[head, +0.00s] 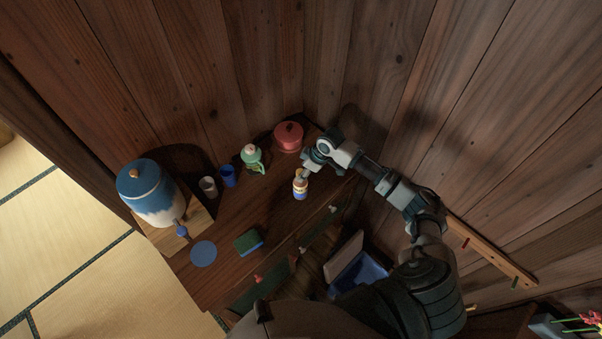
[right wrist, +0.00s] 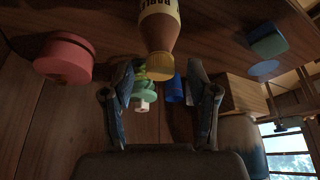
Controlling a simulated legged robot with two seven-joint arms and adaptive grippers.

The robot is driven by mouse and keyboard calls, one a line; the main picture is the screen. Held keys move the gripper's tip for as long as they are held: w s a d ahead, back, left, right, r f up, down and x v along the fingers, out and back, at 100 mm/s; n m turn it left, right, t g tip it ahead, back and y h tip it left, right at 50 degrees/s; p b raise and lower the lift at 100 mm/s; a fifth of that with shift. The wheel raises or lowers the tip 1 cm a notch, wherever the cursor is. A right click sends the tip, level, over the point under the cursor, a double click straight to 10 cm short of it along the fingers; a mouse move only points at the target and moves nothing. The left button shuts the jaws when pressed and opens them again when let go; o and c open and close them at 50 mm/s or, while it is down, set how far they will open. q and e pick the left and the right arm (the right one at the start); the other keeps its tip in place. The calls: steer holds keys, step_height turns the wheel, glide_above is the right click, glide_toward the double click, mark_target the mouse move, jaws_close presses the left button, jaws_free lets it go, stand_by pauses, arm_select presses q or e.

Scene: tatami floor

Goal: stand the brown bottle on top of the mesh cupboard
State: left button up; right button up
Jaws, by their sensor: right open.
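The brown bottle (head: 300,187), with a pale label and yellow cap, appears to stand upright on the wooden cupboard top (head: 228,212). Dark green panels (head: 264,283) show on the cupboard's front; I cannot make out mesh. My right gripper (head: 306,171) is open at the bottle's upper end. In the right wrist view, which is upside down, the bottle (right wrist: 160,38) lines up between the fingertips (right wrist: 160,72). A gap shows on each side of the cap, and the bottle's base is out of frame. My left gripper is not in view.
On the same top stand a red lidded pot (head: 288,138), a green-and-white item (head: 252,157), blue (head: 228,176) and grey (head: 208,187) cups, a sponge (head: 248,242) and a blue disc (head: 203,254). A blue-and-white jar (head: 150,192) stands at left. Wooden walls rise behind.

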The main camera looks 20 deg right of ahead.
steer(key=v, duration=0.9)
